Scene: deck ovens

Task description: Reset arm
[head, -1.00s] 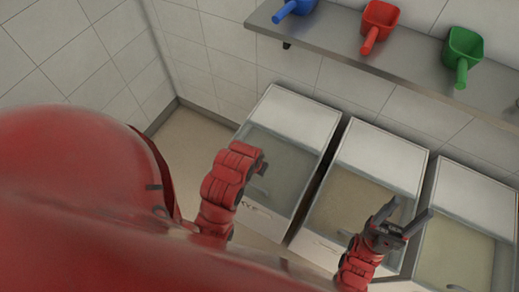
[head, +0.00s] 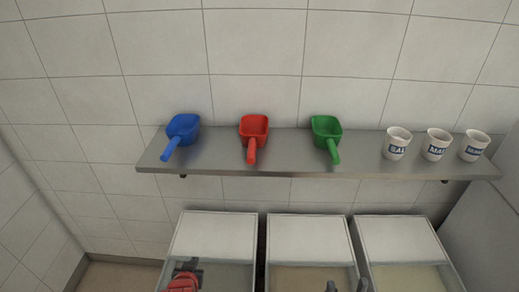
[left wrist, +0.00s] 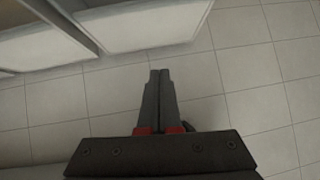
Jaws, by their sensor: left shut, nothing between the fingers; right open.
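My left gripper (head: 187,267) shows at the bottom of the head view, in front of the left bin. In the left wrist view its two dark fingers (left wrist: 159,100) lie together with nothing between them, above the tiled floor. My right gripper (head: 347,286) shows only by its fingertips at the bottom edge of the head view, in front of the middle bin. Its fingers are apart and empty. The rest of both arms is mostly out of the frame.
A steel shelf (head: 225,158) on the tiled wall bears a blue scoop (head: 184,129), a red scoop (head: 254,130), a green scoop (head: 326,130) and labelled white cups (head: 436,145). Below stand a left bin (head: 215,235), a middle bin (head: 306,238) and a right bin (head: 400,240).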

